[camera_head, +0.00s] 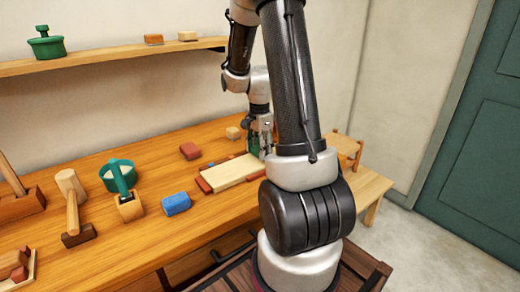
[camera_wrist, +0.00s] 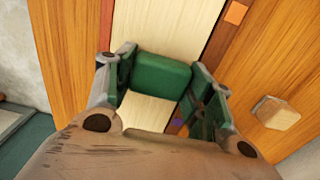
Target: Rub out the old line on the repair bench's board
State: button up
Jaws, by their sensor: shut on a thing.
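The board (camera_head: 230,174) is a pale, flat panel lying on the repair bench (camera_head: 110,262), with reddish-brown strips at its edges. Its pale surface also shows in the wrist view (camera_wrist: 152,24). My gripper (camera_head: 262,142) is over the far right end of the board, pointing down. It is shut on a green block (camera_wrist: 161,76), which sits between the two fingers above or on the board; I cannot tell whether they touch. No line shows on the visible part of the board. The block and fingers hide part of it, and my arm hides its right side in the head view.
A blue block (camera_head: 176,204), a dark red block (camera_head: 190,150) and a pale block (camera_head: 233,132) lie around the board. A wooden mallet (camera_head: 72,205) and a green ring-shaped tool (camera_head: 118,176) stand at left. A shelf (camera_head: 105,58) runs along the wall.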

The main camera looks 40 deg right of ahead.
jog(key=shift+s+a+f, duration=0.1)
jog(key=shift+s, duration=1.2)
jog(key=shift+w, duration=1.5)
jog(key=shift+s, duration=1.5)
jog(key=shift+r, duration=3.1)
jog(key=shift+f, duration=2.5)
